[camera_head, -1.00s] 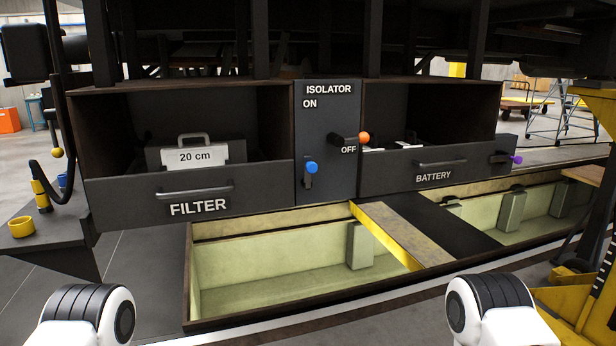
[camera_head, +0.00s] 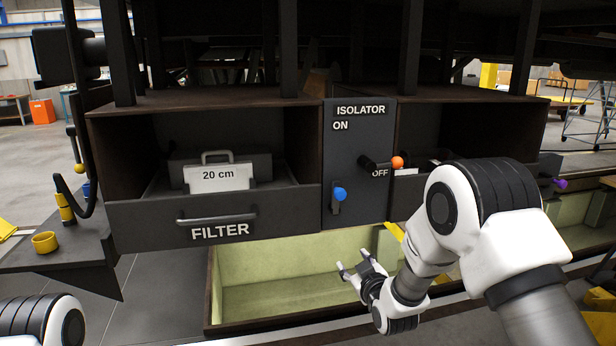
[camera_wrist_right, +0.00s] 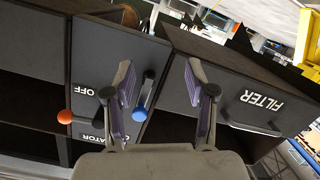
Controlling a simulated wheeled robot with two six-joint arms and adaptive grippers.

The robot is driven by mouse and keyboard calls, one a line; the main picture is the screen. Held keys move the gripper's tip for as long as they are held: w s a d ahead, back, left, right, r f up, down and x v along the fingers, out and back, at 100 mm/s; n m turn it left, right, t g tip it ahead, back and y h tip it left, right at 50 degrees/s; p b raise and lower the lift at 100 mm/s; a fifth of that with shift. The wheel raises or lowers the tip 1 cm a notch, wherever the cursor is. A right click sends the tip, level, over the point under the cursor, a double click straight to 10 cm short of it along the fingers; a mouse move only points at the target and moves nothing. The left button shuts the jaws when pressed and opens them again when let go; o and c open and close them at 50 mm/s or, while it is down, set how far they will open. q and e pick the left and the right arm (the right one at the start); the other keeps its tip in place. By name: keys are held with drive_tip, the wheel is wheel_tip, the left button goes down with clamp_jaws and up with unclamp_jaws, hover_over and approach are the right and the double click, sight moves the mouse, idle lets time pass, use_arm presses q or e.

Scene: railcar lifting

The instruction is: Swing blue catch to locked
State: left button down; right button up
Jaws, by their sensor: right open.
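The blue catch (camera_head: 339,194) sits low on the dark isolator panel (camera_head: 357,135), just right of the filter drawer. Its short dark body hangs below the blue knob. My right gripper (camera_head: 352,261) is open and empty, below the catch and apart from it, in front of the pale green bay. In the right wrist view, the blue catch (camera_wrist_right: 139,115) appears between the open fingers of my right gripper (camera_wrist_right: 157,65), with its dark lever running up from the knob. My left gripper is out of view.
An orange-knobbed isolator handle (camera_head: 397,162) is beside OFF, above right of the catch. The filter drawer (camera_head: 215,219) has a bar handle and holds a box marked 20 cm. My right arm hides much of the battery drawer. A yellow cup (camera_head: 45,242) stands on the left shelf.

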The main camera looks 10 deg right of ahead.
drive_tip(key=t+p, duration=0.1)
drive_tip(key=t, duration=0.1)
approach(341, 197)
drive_tip(key=w, duration=0.3)
drive_tip(key=w+p, duration=0.3)
drive_tip(key=w, duration=0.5)
drive_tip(key=shift+a, duration=0.15)
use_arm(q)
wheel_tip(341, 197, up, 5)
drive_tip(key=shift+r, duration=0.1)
use_arm(e)
drive_tip(key=shift+s+r, duration=0.1)
drive_tip(key=shift+s, duration=0.05)
drive_tip(key=shift+c, duration=0.4)
clamp_jaws()
